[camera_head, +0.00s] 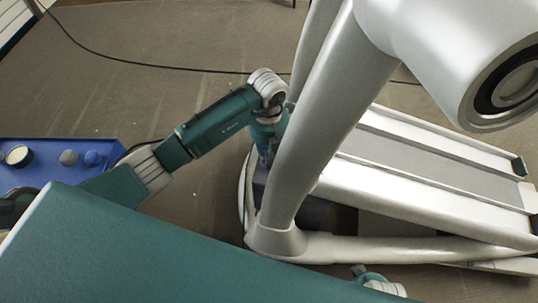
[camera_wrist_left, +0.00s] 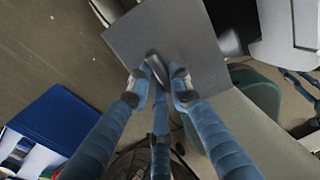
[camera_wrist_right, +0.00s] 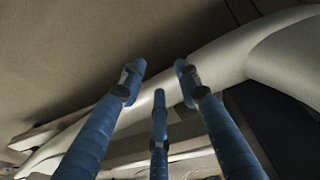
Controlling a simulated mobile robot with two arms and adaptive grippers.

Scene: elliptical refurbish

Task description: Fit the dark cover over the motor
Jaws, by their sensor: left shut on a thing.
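The dark cover (camera_wrist_left: 185,32) shows in the left wrist view as a flat grey panel with a small dark raised grip. My left gripper (camera_wrist_left: 158,75) is shut on that grip, its fingers close on either side. In the head view, my left gripper (camera_head: 267,150) points down beside the elliptical machine, mostly behind its white tube, with part of a dark box shape (camera_head: 318,212) below. I cannot make out the motor for sure. My right gripper (camera_wrist_right: 158,80) has its fingers spread and empty, close to a pale tube in the right wrist view.
The white elliptical frame (camera_head: 300,190) has thick tubes crossing near my left gripper. Its long rails (camera_head: 420,160) extend right. A blue tray (camera_head: 45,158) with small round parts stands at the left. A black cable (camera_head: 140,62) lies on the floor.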

